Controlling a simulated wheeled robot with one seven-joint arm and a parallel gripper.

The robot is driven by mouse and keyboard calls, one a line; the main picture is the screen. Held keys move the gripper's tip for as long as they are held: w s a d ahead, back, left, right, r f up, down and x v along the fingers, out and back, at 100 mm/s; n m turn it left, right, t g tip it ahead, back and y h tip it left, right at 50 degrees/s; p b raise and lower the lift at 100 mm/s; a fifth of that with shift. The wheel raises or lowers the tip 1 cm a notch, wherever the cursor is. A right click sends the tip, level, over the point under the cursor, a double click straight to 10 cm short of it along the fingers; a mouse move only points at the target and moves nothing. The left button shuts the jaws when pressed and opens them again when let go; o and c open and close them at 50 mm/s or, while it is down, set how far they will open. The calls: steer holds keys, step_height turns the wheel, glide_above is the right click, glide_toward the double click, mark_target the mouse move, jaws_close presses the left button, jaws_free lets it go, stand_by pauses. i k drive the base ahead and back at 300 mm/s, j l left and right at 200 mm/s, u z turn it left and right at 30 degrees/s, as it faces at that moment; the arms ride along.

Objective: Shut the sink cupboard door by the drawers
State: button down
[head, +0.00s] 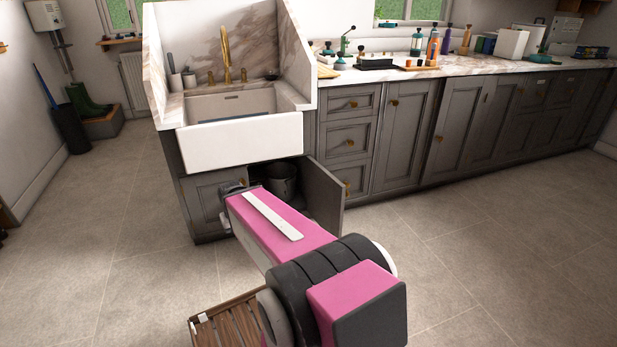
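The sink cupboard door by the drawers (324,197) is a grey panel that stands open below the white sink (240,140), swung out on its right side. Inside the open cupboard a dark metal bucket (282,181) shows. The other sink cupboard door (200,202), on the left, is shut. My pink and black arm reaches forward to the cupboard front. My gripper (232,190) is at the arm's far end, near the left door and left of the open door. It is small and mostly hidden by the arm, so its fingers cannot be made out.
The drawers (348,140) stand right of the sink, with a long run of grey cupboards (460,125) beyond. A slatted wooden item (228,325) lies on the floor at the front. Green boots (88,101) stand far left. The tiled floor right of the open door is clear.

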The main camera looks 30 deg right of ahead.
mark_target(326, 195)
steer(key=l+u, duration=0.1)
steer(key=l, duration=0.35)
steer(key=k+l, duration=0.1)
steer(key=l, duration=0.35)
steer(key=l+u, duration=0.15)
steer(key=l, duration=0.3)
steer(key=k+l+u, duration=0.1)
steer(key=l, duration=0.35)
steer(key=k+l+u, duration=0.1)
steer(key=l, duration=0.3)
steer(key=k+l, duration=0.15)
steer(key=l, duration=0.3)
steer(key=k+l, duration=0.1)
steer(key=l, duration=0.25)
steer(key=k+l+u, duration=0.1)
steer(key=l, duration=0.25)
steer(key=k+l, duration=0.1)
steer(key=l, duration=0.25)
steer(key=k+l+u, duration=0.1)
steer(key=l, duration=0.2)
steer(key=k, duration=0.4)
